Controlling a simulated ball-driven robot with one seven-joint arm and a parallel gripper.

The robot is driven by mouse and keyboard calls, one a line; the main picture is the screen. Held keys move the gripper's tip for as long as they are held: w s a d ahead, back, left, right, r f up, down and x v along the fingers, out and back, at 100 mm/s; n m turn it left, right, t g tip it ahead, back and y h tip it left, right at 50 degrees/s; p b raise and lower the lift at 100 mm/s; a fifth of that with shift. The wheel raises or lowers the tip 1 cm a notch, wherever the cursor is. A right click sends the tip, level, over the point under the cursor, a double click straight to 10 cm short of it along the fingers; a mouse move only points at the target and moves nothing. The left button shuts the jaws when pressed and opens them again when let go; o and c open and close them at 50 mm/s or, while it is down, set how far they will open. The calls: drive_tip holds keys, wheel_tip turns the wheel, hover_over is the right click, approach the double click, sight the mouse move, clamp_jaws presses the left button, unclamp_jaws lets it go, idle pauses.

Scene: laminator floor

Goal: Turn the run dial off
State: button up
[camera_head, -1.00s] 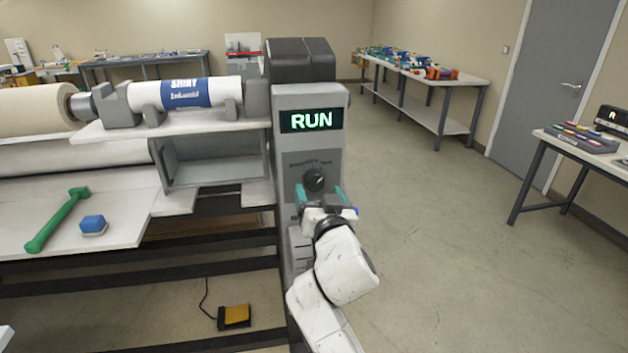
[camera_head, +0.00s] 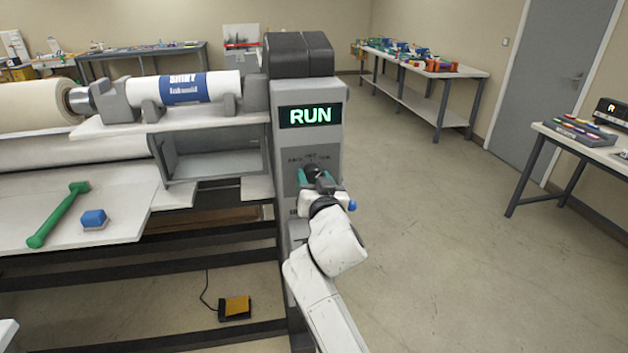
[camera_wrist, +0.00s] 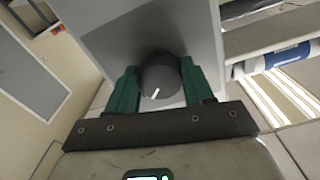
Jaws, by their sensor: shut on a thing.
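The run dial (camera_head: 313,172) is a dark round knob on the front of the grey control column (camera_head: 308,140). A lit display (camera_head: 311,116) above it reads RUN in green letters. My gripper (camera_head: 314,178) is at the dial with its green fingers on either side of it. In the wrist view the dial (camera_wrist: 160,76) sits between the two fingers of my gripper (camera_wrist: 160,88), and its white pointer line shows. The gripper is shut on the dial. The labels around the dial are partly hidden and too small to read surely.
A yellow foot pedal (camera_head: 235,308) lies on the floor below. Tables stand at the back and right (camera_head: 590,148). The floor right of the column is clear.

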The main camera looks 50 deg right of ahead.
drive_tip(key=c, duration=0.4)
drive_tip(key=shift+n, duration=0.3)
drive_tip(key=n, duration=0.3)
drive_tip(key=shift+n, duration=0.3)
drive_tip(key=shift+n+p, duration=0.75)
drive_tip(key=shift+n, duration=1.45)
drive_tip(key=o, duration=1)
drive_tip(key=shift+s, duration=0.1)
